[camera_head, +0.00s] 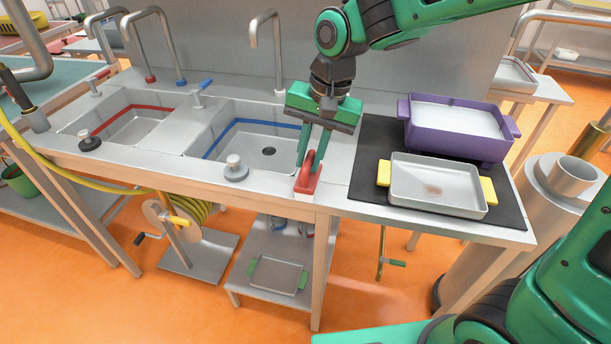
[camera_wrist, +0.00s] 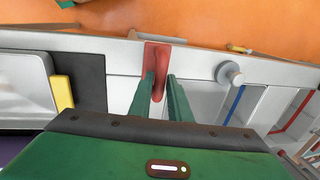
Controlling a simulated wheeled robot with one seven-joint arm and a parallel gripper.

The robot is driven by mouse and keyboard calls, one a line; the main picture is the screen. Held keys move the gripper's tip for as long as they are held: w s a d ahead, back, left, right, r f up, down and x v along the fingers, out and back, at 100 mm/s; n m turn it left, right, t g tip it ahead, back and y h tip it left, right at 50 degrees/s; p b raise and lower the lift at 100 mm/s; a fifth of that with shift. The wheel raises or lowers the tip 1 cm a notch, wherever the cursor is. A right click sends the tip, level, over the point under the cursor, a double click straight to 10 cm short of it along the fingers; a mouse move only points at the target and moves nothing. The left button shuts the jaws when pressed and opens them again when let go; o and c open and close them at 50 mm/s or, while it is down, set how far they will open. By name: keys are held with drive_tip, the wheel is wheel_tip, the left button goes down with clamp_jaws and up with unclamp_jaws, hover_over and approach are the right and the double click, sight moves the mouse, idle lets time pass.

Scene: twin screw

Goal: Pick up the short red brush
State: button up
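The short red brush (camera_head: 305,184) lies at the front edge of the steel counter, between the right sink and the black mat. My gripper (camera_head: 307,164) points down over it from above, with its two green fingers apart. In the wrist view, the brush (camera_wrist: 158,57) shows its wide red end beyond the fingertips. Its narrower part reaches back between the fingers of my gripper (camera_wrist: 161,77). The fingers stand on either side of it; whether they touch it is hard to tell.
A grey tray with yellow handles (camera_head: 437,185) and a purple bin (camera_head: 457,127) stand on the black mat (camera_head: 368,165) to the right. A grey sink plug (camera_head: 235,168) sits left of the brush. Two sinks and tall faucets lie farther left.

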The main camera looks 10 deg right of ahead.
drive_tip(key=shift+f, duration=0.35)
drive_tip(key=shift+c, duration=0.7)
clamp_jaws()
drive_tip(key=shift+r, duration=0.1)
drive_tip(key=shift+r, duration=0.4)
drive_tip(key=r, duration=0.4)
drive_tip(key=shift+s+a, duration=0.3)
drive_tip(key=shift+a, duration=0.1)
drive_tip(key=s+a+r, duration=0.6)
drive_tip(key=s+a, duration=0.1)
drive_tip(key=shift+s+a, duration=0.2)
drive_tip(key=shift+s, duration=0.2)
